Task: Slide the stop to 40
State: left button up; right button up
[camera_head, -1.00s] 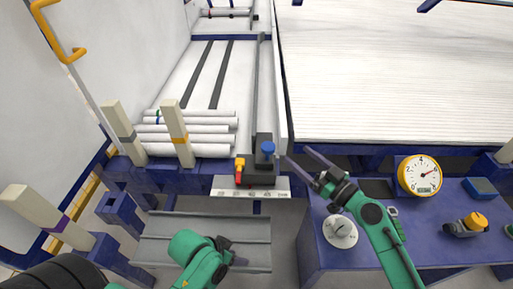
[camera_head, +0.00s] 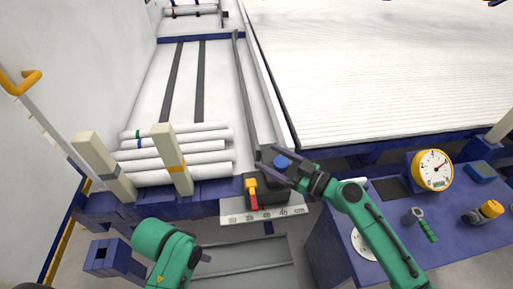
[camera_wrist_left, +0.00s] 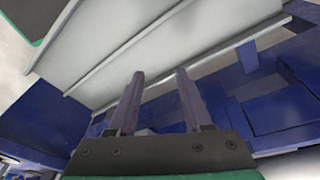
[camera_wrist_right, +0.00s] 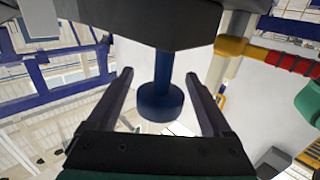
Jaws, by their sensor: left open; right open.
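The stop (camera_head: 266,184) is a dark block at the front end of a long grey rail. It has a blue knob (camera_head: 283,161) on top and a red and yellow lever (camera_head: 251,190) on its left side. A pale centimetre scale (camera_head: 265,215) lies just in front; its numbers are too small for a sure reading. My right gripper (camera_head: 275,164) is open around the blue knob. In the right wrist view the knob (camera_wrist_right: 160,102) sits between the two fingers, with clear gaps on both sides. My left gripper (camera_wrist_left: 160,74) is open and empty over a grey trough.
White pipes (camera_head: 175,155) lie left of the stop between cream posts (camera_head: 172,158). A blue bench (camera_head: 455,235) at right carries a yellow-rimmed gauge (camera_head: 432,170) and tools. The grey trough (camera_head: 245,268) lies below the scale.

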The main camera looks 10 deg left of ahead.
pick_arm(q)
jog(key=shift+a+r, duration=0.15)
jog(key=shift+a, duration=0.25)
pick_arm(e)
jog(key=shift+w+a, duration=0.15)
jog(key=shift+a, duration=0.05)
pick_arm(q)
jog(key=shift+d, duration=0.1)
pick_arm(e)
jog(key=shift+d, duration=0.1)
jog(key=shift+c, duration=0.3)
grip_shut()
pick_arm(q)
jog(key=shift+t+h, duration=0.6)
jog(key=shift+t, duration=0.3)
jog(key=w+d+f+b, duration=0.1)
jog(key=d, duration=0.1)
jog(key=w+d+f, duration=0.1)
jog(key=f, duration=0.1)
jog(key=shift+w+d+f+b, duration=0.15)
jog(key=shift+w+d+b, duration=0.2)
jog(key=shift+w, duration=0.05)
pick_arm(e)
jog(key=shift+d, duration=0.25)
pick_arm(q)
jog(key=shift+w+d+f, duration=0.1)
jog(key=shift+w+d, duration=0.15)
jog(key=shift+d, duration=0.2)
pick_arm(e)
jog(key=shift+d+r, duration=0.1)
